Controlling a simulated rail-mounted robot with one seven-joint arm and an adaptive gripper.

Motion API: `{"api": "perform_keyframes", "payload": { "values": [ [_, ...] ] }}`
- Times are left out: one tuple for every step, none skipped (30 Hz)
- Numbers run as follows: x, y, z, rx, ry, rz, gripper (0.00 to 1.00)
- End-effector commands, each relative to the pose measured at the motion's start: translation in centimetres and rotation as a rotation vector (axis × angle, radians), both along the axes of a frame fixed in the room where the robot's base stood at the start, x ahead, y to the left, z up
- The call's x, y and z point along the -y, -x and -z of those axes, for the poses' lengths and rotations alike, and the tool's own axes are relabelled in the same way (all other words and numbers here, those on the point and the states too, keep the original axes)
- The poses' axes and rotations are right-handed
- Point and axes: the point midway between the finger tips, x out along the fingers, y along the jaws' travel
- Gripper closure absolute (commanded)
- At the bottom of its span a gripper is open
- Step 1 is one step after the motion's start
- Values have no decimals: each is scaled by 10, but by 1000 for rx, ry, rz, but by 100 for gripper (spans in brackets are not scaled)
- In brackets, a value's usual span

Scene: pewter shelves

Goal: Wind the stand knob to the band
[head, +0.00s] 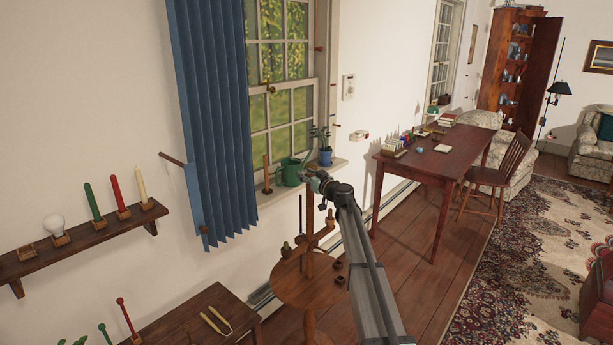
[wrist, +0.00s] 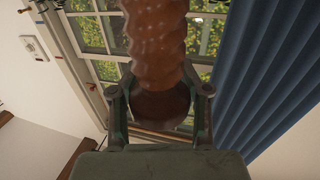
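The wooden stand has a round top (head: 291,286) and an upright post (head: 309,232) with side arms, below the window in the head view. My gripper (head: 316,182) is at the upper end of this post. In the wrist view my gripper (wrist: 160,92) has its two fingers on either side of a brown, rounded wooden piece, which looks like the stand knob (wrist: 161,108). The fingers appear to touch it on both sides. A ridged brown shaft (wrist: 156,35) runs from it to the picture's top edge. I cannot make out the band.
A green watering can (head: 291,171) and a potted plant (head: 325,155) stand on the windowsill close behind my gripper. A blue curtain (head: 213,110) hangs to the left. A low wooden table (head: 190,315) is at lower left, and a desk (head: 445,155) stands to the right.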

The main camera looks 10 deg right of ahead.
Motion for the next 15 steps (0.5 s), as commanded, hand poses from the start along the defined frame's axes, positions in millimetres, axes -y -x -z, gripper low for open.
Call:
{"api": "perform_keyframes", "payload": {
  "values": [
    [0,1,0,0,0,0,91],
    [0,1,0,-1,0,0,91],
    [0,1,1,-1,0,0,91],
    [0,1,1,-1,0,0,92],
    [0,1,1,-1,0,0,92],
    [0,1,1,-1,0,0,93],
    [0,1,1,-1,0,0,93],
    [0,1,1,-1,0,0,94],
    [0,1,1,-1,0,0,94],
    [0,1,1,-1,0,0,95],
    [0,1,1,-1,0,0,96],
    [0,1,1,-1,0,0,97],
    [0,1,1,-1,0,0,97],
    [0,1,1,-1,0,0,97],
    [0,1,1,-2,1,0,97]
  ]
}}
